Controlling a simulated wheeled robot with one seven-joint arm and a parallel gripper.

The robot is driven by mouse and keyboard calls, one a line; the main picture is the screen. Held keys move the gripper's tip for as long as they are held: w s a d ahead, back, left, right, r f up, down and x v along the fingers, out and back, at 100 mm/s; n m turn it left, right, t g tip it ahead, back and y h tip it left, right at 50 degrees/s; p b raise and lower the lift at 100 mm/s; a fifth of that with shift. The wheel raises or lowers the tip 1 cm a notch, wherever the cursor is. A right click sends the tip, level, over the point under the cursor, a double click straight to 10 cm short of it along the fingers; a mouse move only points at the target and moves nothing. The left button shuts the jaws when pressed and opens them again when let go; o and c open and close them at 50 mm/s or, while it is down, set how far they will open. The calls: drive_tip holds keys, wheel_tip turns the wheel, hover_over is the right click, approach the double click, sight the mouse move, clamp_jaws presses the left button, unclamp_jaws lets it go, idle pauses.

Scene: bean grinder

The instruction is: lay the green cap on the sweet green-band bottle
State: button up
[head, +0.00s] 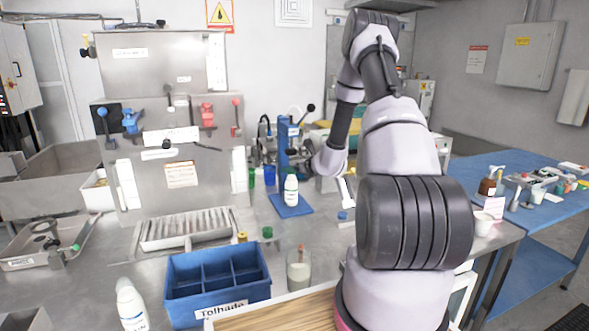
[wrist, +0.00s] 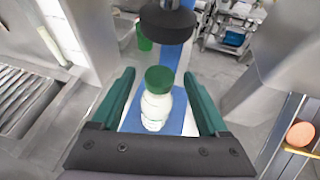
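A white bottle (wrist: 155,111) stands upright on a blue base (wrist: 190,125) in the wrist view. A dark green cap (wrist: 159,79) sits on its mouth; whether it is level or seated I cannot tell. The bottle (head: 291,190) also shows on the blue base (head: 290,209) in the head view, its band too small to read. My gripper (wrist: 160,88) is open, its green fingers wide apart on either side of the bottle and cap, touching neither.
A blue press (head: 289,138) stands behind the bottle; its dark round head (wrist: 168,22) is just beyond the cap. A blue divided crate (head: 217,284), another white bottle (head: 131,305), a green-topped piece (head: 267,232) and a glass beaker (head: 298,272) stand nearer the front.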

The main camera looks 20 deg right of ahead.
drive_tip(key=shift+r, duration=0.2)
drive_tip(key=r+v, duration=0.1)
drive_tip(key=v, duration=1.1)
drive_tip(key=s+a+r+n+g+y, duration=0.3)
drive_tip(key=s+a+r+n, duration=0.45)
drive_tip(key=a+r, duration=0.2)
drive_tip(key=s+a+r+n+g+y, duration=0.3)
drive_tip(key=s+a+r+n, duration=0.3)
drive_tip(key=a+r+n, duration=0.35)
drive_tip(key=s+d+r+n+h, duration=0.1)
drive_tip(key=s+r+n+h, duration=0.2)
drive_tip(key=s+n, duration=0.3)
drive_tip(key=s+d+r+n+h, duration=0.2)
drive_tip(key=s+r+n+h, duration=0.2)
drive_tip(key=s, duration=0.8)
drive_tip(key=shift+d+n, duration=0.3)
drive_tip(key=shift+n, duration=0.9)
drive_tip(key=shift+s+r, duration=0.1)
drive_tip(key=shift+s, duration=0.05)
drive_tip(key=shift+c, duration=0.4)
